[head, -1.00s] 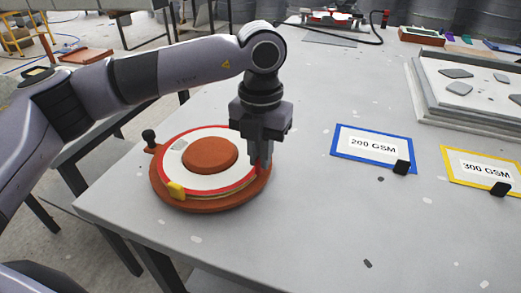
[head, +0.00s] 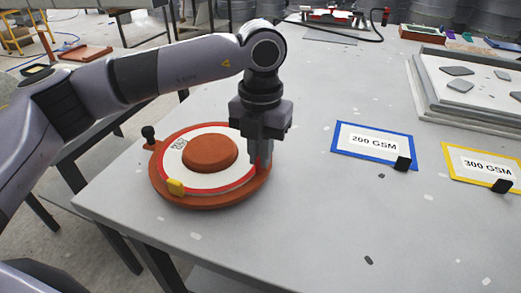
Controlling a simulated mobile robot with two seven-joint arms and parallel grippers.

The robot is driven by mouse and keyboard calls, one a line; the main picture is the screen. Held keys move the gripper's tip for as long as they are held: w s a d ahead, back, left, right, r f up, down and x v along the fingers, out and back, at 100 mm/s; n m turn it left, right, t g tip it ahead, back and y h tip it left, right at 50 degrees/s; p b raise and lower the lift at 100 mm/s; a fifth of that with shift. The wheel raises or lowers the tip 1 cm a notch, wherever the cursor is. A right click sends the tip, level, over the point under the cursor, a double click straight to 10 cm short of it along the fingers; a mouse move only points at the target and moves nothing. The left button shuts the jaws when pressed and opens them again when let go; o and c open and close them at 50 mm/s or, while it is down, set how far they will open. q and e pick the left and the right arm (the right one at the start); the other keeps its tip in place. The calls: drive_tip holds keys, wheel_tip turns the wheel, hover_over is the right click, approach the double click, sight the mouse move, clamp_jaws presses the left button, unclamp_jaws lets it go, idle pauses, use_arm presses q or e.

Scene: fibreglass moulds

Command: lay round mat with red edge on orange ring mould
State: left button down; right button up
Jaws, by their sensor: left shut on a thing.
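The round mat (head: 205,180) is white with a red edge, ring-shaped, with a small printed patch and a yellow tab on its front left edge. It lies over the orange ring mould (head: 165,194), around the mould's raised orange centre, and looks flat on it. The mould sits on the grey table and has a black knob at its back left. My left gripper (head: 261,168) points down at the right edge of the mat, shut on that edge. The fingertips partly hide the mat there. My right gripper is not in view.
A blue-framed 200 GSM card (head: 345,150) and a yellow-framed 300 GSM card (head: 458,162) lie to the right, each with a black block. A grey stepped slab (head: 430,100) with dark pieces stands at the back right. The table's front middle is clear.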

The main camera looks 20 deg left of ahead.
use_arm(q)
drive_tip(key=c, duration=1.1)
unclamp_jaws()
drive_tip(key=shift+r, duration=3.65)
drive_tip(key=shift+f, duration=0.1)
